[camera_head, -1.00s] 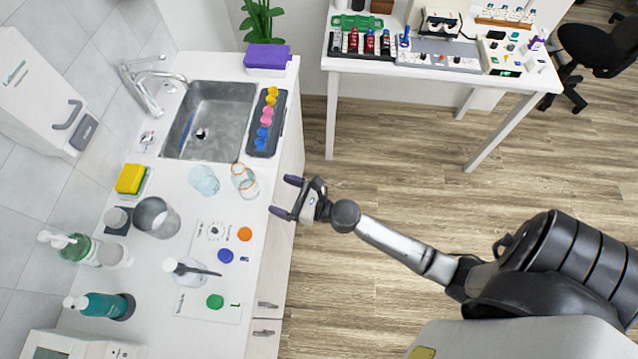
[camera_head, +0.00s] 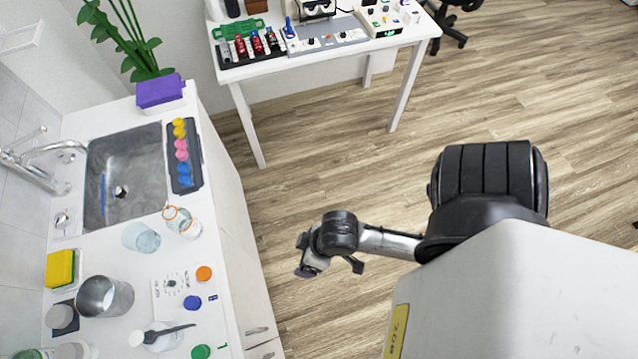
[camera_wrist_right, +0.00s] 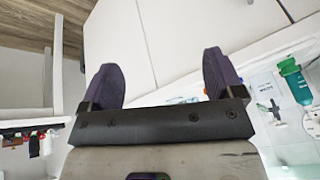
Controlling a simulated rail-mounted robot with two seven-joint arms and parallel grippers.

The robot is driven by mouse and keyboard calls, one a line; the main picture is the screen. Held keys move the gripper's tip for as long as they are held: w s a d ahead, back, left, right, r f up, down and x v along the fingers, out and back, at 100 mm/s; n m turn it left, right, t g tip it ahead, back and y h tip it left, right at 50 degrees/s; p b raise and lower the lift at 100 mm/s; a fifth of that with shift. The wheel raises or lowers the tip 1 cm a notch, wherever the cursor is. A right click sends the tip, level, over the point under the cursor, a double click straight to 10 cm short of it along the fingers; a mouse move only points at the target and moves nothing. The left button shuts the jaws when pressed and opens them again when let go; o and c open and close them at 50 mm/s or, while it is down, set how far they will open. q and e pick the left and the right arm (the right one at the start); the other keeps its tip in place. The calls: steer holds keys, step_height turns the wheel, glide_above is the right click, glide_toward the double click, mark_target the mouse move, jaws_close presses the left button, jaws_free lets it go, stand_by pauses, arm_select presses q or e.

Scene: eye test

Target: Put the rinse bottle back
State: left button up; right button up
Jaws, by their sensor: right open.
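A clear bottle with a white cap and a dark spout, which looks like the rinse bottle (camera_head: 162,337), stands on a white printed sheet (camera_head: 172,284) at the lower left of the head view. In the right wrist view a dark cross-like shape on a sheet at the right may be the same bottle; it is too small to be sure. My right gripper (camera_head: 330,268) hangs over the floor, right of the counter edge and apart from the bottle. In the wrist view its two purple-grey fingers (camera_wrist_right: 160,82) are wide apart with nothing between them. My left gripper is not in view.
The white counter holds a sink (camera_head: 125,175), a rack of coloured pieces (camera_head: 184,157), two glass vessels (camera_head: 141,238), a metal beaker (camera_head: 104,297) and a yellow sponge (camera_head: 60,268). A teal pump bottle (camera_wrist_right: 295,82) shows in the wrist view. A white table (camera_head: 330,50) stands behind; the floor between is clear.

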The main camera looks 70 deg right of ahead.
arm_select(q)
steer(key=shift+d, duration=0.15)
arm_select(e)
steer(key=s+d+h, duration=0.1)
steer(key=s+d+n+h, duration=0.1)
steer(key=shift+s+d+r+g, duration=0.15)
steer(key=shift+d+r+g, duration=0.15)
steer(key=shift+r+g, duration=0.1)
stand_by(0.5)
stand_by(0.7)
